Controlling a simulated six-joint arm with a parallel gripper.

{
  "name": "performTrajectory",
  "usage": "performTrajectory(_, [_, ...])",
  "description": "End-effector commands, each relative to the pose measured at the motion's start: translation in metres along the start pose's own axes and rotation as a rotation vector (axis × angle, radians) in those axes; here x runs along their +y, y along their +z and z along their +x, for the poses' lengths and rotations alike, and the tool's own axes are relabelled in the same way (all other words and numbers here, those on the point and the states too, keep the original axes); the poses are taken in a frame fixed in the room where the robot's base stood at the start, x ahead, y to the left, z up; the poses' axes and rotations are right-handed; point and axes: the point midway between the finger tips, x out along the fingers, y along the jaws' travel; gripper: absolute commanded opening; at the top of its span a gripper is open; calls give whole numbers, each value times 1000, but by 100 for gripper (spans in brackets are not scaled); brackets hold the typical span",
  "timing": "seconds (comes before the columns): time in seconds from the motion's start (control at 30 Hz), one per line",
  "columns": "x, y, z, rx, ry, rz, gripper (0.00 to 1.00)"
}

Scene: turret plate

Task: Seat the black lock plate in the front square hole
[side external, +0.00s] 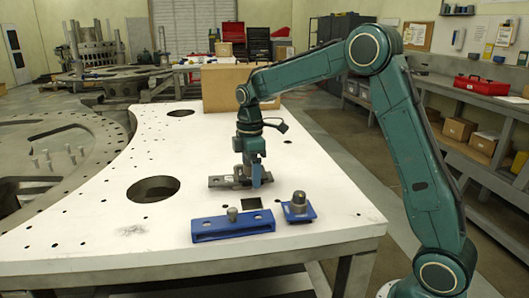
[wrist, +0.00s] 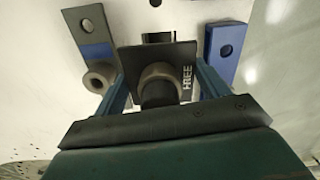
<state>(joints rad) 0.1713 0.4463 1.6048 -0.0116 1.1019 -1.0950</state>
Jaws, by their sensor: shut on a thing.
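My gripper (wrist: 163,88) is shut on the black lock plate (wrist: 130,58), with one blue finger on each side of it in the wrist view. The plate is dark and squarish, with a round grey knob in its middle and white lettering like "FREE" along its right edge. A black square hole (side external: 251,204) in the white plate shows in front of my gripper (side external: 252,181) in the side view. In the wrist view the dark opening (wrist: 158,38) shows just past the lock plate's edge, partly covered by it. I cannot tell the plate's exact height above the surface.
A grey bar (side external: 217,182) with a knob lies beside my gripper. A blue slotted block (side external: 232,229) with an upright pin stands in front. A blue base with a grey cylinder (side external: 299,200) is at right. The white plate (side external: 180,215) has large round holes; its left part is clear.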

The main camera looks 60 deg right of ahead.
Motion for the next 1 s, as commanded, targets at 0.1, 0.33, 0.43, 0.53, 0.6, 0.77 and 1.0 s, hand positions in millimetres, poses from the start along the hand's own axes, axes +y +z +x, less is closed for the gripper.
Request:
performTrajectory(0.1, [0, -2, 1, 1, 2, 0, 43])
performTrajectory(0.33, [0, -2, 3, 1, 1, 0, 43])
performTrajectory(0.43, [0, -2, 6, 0, 0, 0, 43])
performTrajectory(0.53, [0, -2, 10, 0, -1, 0, 43])
performTrajectory(0.6, [0, -2, 14, 0, -1, 0, 43])
performTrajectory(0.77, [0, -2, 24, -1, -1, -1, 43])
performTrajectory(1.0, [0, -2, 41, 0, 0, -1, 43])
